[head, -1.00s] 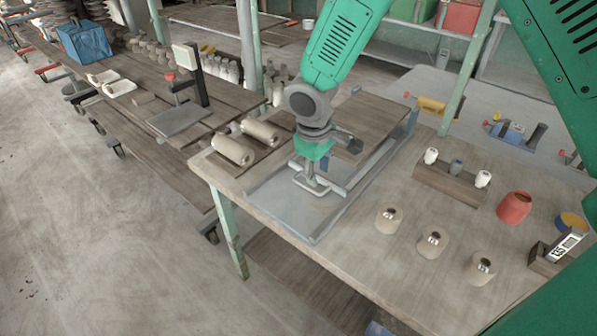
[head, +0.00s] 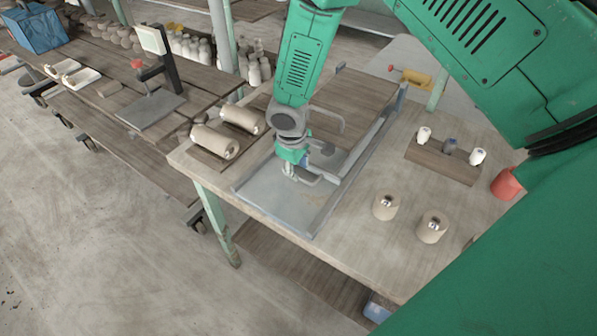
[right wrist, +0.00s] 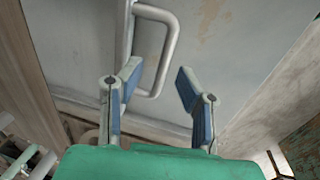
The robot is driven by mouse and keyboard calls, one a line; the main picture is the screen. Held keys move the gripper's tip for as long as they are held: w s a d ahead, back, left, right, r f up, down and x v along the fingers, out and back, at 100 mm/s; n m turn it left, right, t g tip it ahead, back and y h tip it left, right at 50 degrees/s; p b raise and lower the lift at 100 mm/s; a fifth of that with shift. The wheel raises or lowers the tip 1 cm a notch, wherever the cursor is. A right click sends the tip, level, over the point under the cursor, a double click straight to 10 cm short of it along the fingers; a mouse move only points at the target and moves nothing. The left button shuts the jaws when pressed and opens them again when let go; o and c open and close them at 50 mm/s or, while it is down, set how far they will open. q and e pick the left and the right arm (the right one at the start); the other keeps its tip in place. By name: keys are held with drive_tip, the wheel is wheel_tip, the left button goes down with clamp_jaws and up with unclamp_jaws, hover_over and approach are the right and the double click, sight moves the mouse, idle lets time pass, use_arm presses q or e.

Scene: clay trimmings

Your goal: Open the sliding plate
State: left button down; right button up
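The sliding plate (head: 268,198) is a flat grey metal sheet with a brown stain, lying between raised rails on the wooden workbench. In the right wrist view the plate (right wrist: 225,65) carries a U-shaped metal handle (right wrist: 167,55). My right gripper (head: 296,177) is over the plate and hides most of the handle in the head view. In the right wrist view the same gripper (right wrist: 159,69) is open, and the handle's near end appears between its blue-padded fingers. I cannot tell whether they touch. My left gripper is not in view.
A wooden board (head: 352,100) lies behind the plate. Clay cylinders (head: 213,142) lie left of it, and tan pots (head: 386,206) stand to its right. A wooden rack (head: 440,163) holds small bottles.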

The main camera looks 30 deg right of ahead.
drive_tip(key=shift+d+f, duration=0.1)
drive_tip(key=shift+f, duration=0.85)
drive_tip(key=shift+a+f, duration=0.2)
drive_tip(key=shift+f, duration=0.05)
clamp_jaws()
drive_tip(key=shift+d, duration=0.15)
